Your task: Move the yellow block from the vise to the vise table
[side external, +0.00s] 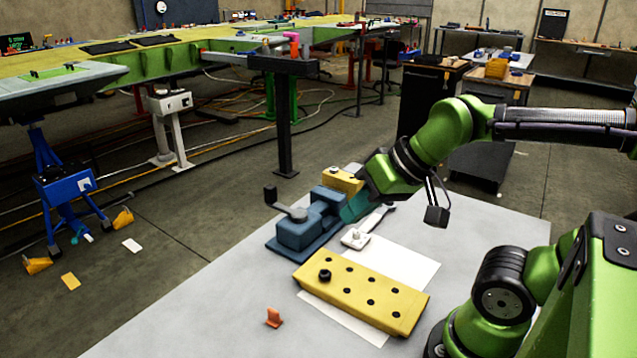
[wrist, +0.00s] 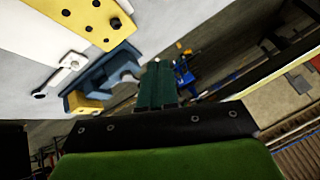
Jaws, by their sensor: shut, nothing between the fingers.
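The blue vise (side external: 300,228) with a crank handle stands on the light grey vise table (side external: 180,325). The yellow block (side external: 343,180) sits at the vise's far end, partly hidden by the vise and my arm. In the wrist view the block (wrist: 86,105) shows at the jaw end of the vise (wrist: 112,72). My gripper (side external: 357,206) has teal fingers beside the vise, pointing toward it, right of the block. In the wrist view the fingers (wrist: 157,84) are together and empty, apart from the block. I cannot tell whether the jaws clamp the block.
A long yellow drilled plate (side external: 362,290) with a black knob lies on white paper at the table's front. A white clamp-like tool (side external: 362,235) lies between it and the vise. A small orange part (side external: 274,317) stands nearer. The table's left front is clear.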

